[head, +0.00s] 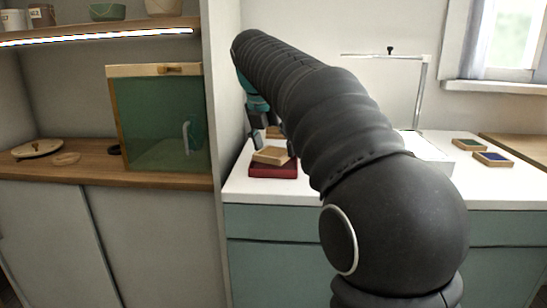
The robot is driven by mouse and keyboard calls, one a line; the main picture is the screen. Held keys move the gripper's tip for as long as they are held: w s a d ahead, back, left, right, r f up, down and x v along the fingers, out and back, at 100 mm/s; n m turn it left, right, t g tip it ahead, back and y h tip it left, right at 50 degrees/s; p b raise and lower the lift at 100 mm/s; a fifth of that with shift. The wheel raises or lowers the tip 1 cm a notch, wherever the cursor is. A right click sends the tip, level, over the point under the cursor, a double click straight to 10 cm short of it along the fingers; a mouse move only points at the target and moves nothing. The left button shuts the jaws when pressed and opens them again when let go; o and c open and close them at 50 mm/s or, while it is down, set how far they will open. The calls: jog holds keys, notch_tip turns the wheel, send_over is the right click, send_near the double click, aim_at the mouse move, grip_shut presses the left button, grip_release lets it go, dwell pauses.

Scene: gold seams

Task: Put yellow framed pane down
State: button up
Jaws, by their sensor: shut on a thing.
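My gripper (272,146) is at the left end of the white counter, partly behind my own arm. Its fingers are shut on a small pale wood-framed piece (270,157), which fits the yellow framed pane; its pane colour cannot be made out. The piece is slightly tilted in the picture, directly over a dark red block (273,170). I cannot tell whether it touches the block or hangs just above it.
A green framed pane (467,144) and a blue framed pane (493,159) lie on the counter (500,188) at right. A lamp frame (421,95) stands behind. Left, a green-glass cabinet (150,125) stands on a wooden shelf beside a wall panel (220,70).

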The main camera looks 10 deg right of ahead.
notch_tip(320, 180, down, 2)
jog(key=shift+f, duration=0.15)
jog(key=o, duration=1.3)
jog(key=p+v, duration=0.3)
jog(key=v, duration=0.9)
jog(key=shift+w+d, duration=0.1)
